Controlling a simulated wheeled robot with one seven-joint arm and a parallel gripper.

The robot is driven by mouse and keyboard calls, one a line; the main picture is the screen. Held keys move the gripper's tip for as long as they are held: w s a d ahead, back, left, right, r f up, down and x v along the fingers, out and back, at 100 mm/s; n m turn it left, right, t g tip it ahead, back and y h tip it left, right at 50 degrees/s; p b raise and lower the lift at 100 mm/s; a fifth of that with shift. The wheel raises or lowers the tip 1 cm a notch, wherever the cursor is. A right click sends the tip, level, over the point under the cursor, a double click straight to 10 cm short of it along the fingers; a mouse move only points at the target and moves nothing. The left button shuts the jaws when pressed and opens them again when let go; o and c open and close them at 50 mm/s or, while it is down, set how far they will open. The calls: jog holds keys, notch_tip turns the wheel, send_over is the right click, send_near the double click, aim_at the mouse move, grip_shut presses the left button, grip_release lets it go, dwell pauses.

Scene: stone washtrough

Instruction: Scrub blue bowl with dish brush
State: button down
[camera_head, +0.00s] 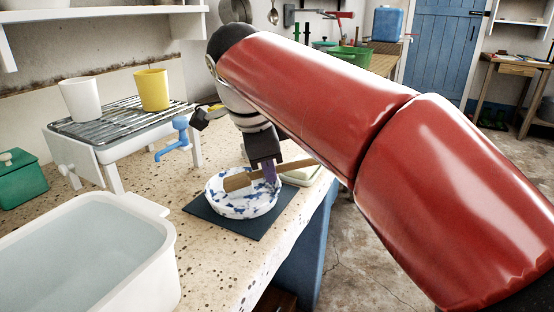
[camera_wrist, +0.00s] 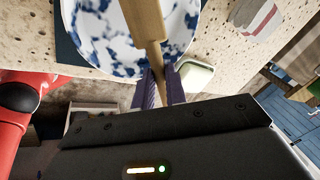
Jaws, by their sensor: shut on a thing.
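The blue bowl (camera_head: 228,207), white with blue blotches, sits upright on a dark mat (camera_head: 218,224) on the counter. My gripper (camera_head: 271,174) is at the bowl's right side, with its purple fingers shut on the wooden handle of the dish brush (camera_head: 238,182). The brush lies across the bowl's opening, its head over the inside. Whether the bristles touch the bowl is hidden. In the wrist view, the bowl (camera_wrist: 97,40) is beyond the fingers (camera_wrist: 161,86), and the brush (camera_wrist: 144,18) runs between them over its rim.
A white basin of water (camera_head: 85,250) stands front left. Behind it are a rack (camera_head: 115,117) with a white cup (camera_head: 80,98) and a yellow cup (camera_head: 152,90), and a blue tap (camera_head: 175,139). A pale dish (camera_head: 302,177) is right of the bowl, near the counter edge.

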aim_at(289, 165)
jog(key=shift+w+d+f+b, duration=0.1)
jog(key=shift+w+d+b, duration=0.15)
jog(key=shift+d, duration=0.65)
jog(key=shift+w+d+b, duration=0.1)
jog(key=shift+w+d, duration=0.1)
jog(key=shift+d, duration=0.65)
jog(key=shift+s+a+p, duration=0.25)
jog(key=shift+a+p, duration=0.1)
jog(key=shift+a, duration=0.65)
jog(key=shift+s+a+p, duration=0.2)
jog(key=shift+a+p, duration=0.15)
jog(key=shift+a, duration=0.6)
notch_tip(289, 165, up, 3)
jog(key=p, duration=0.2)
jog(key=shift+p, duration=0.35)
jog(key=shift+d+r+b, duration=0.1)
jog(key=shift+r+b, duration=0.2)
jog(key=shift+r, duration=1.85)
